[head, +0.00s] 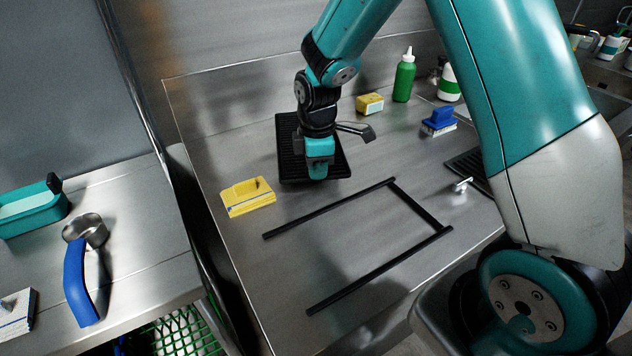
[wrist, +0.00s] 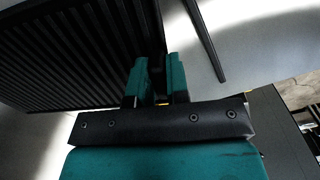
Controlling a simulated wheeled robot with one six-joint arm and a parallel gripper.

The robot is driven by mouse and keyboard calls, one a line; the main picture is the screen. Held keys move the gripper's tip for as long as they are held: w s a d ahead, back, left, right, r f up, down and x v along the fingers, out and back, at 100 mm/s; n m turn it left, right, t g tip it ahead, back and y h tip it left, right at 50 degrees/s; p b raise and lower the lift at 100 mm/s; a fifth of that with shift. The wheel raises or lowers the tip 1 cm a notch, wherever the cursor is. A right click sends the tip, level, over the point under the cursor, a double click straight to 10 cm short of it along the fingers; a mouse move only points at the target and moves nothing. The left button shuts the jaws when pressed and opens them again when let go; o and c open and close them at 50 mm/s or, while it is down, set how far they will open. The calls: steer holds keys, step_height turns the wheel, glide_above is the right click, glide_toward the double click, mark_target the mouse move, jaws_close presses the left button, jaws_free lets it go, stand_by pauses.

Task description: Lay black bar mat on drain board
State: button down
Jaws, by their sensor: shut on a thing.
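The black bar mat (head: 291,160) is a ribbed dark rectangle over the steel drain board (head: 225,165), toward its back. In the wrist view the mat (wrist: 75,55) fills the upper left. My gripper (head: 319,172) is at the mat's near right part, and its teal fingers (wrist: 158,80) are shut on the mat's edge. I cannot tell whether the mat touches the board or hangs just above it. A black three-sided outline (head: 415,203) lies on the board in front of the mat, apart from it. My arm hides part of the mat.
A yellow box-like item (head: 247,197) lies left of the mat. A yellow sponge (head: 370,104), green bottle (head: 404,78) and blue brush (head: 438,121) stand behind right. A blue-handled scoop (head: 80,280) is on the left counter. The outline's inside is clear.

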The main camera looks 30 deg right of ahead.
mark_target(317, 197)
steer(key=shift+f, duration=2.7)
steer(key=c, duration=1.1)
jaws_free()
steer(key=shift+f, duration=0.1)
step_height(317, 197, up, 12)
steer(key=shift+f+b, duration=0.2)
steer(key=shift+b, duration=0.4)
steer(key=s+a+r+m+y, duration=0.1)
steer(key=s+a+r+m, duration=0.1)
steer(key=s, duration=0.6)
steer(key=s+a+r+m+y, duration=0.1)
steer(key=s+a+r+m, duration=0.1)
steer(key=s+a+r, duration=0.3)
steer(key=s+a+r+m+y, duration=0.2)
steer(key=s+a, duration=0.3)
steer(key=s, duration=0.6)
steer(key=shift+s+a+r+m, duration=0.15)
steer(key=shift+s+r+m, duration=0.2)
steer(key=shift+r, duration=0.55)
